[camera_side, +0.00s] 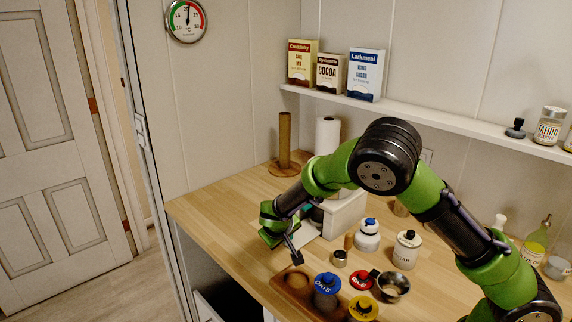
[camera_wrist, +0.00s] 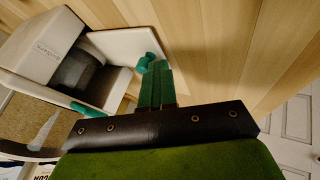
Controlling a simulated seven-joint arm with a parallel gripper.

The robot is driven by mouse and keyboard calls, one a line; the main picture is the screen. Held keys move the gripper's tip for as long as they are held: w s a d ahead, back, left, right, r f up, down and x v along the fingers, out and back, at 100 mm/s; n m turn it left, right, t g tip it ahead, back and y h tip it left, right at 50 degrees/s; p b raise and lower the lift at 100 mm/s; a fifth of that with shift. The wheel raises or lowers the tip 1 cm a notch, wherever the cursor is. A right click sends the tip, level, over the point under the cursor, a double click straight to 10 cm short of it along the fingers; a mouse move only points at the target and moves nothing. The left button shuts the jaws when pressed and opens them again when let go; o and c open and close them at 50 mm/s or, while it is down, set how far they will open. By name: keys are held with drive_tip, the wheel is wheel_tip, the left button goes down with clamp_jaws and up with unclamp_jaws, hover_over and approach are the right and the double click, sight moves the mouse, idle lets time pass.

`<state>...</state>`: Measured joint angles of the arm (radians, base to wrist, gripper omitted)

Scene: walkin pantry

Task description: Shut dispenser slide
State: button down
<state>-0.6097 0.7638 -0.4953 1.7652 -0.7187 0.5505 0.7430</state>
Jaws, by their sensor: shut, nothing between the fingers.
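The dispenser is a pale, boxy body (camera_wrist: 40,45) with a dark recess, at the left of the wrist view. A flat white slide (camera_wrist: 125,45) sticks out from it, with a teal knob (camera_wrist: 147,61) near its outer edge. In the side view the dispenser (camera_side: 346,213) stands on the counter, partly hidden behind my arm. My gripper (camera_wrist: 160,66) is shut and empty. Its teal fingertips are right beside the knob; I cannot tell whether they touch it.
A wooden tray (camera_side: 272,281) with lidded jars, a blue-lidded jar (camera_side: 327,284) among them, stands in front. A small metal cup (camera_side: 340,258), a red lid (camera_side: 361,281) and a white canister (camera_side: 406,250) are to the right. The counter left of my gripper is clear.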

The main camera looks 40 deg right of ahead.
drive_tip(key=a, duration=0.4)
drive_tip(key=shift+a, duration=0.1)
drive_tip(key=shift+n+g+y, duration=0.3)
drive_tip(key=shift+n+g, duration=0.1)
drive_tip(key=s+a+r, duration=0.1)
drive_tip(key=s+r, duration=0.1)
drive_tip(key=s+a+r, duration=0.3)
drive_tip(key=s+r, duration=0.1)
drive_tip(key=shift+s+a+r, duration=0.2)
drive_tip(key=shift+a+r, duration=0.05)
drive_tip(key=shift+a, duration=0.15)
drive_tip(key=s+d+r+m+t+y, duration=0.1)
drive_tip(key=s+d+r+y, duration=0.2)
drive_tip(key=s+r, duration=0.5)
drive_tip(key=s+d+r+m+t+y, duration=0.2)
drive_tip(key=s+r, duration=0.6)
drive_tip(key=s, duration=0.4)
drive_tip(key=shift+d+m+y, duration=0.3)
drive_tip(key=shift+d+y, duration=0.45)
drive_tip(key=shift+y, duration=0.35)
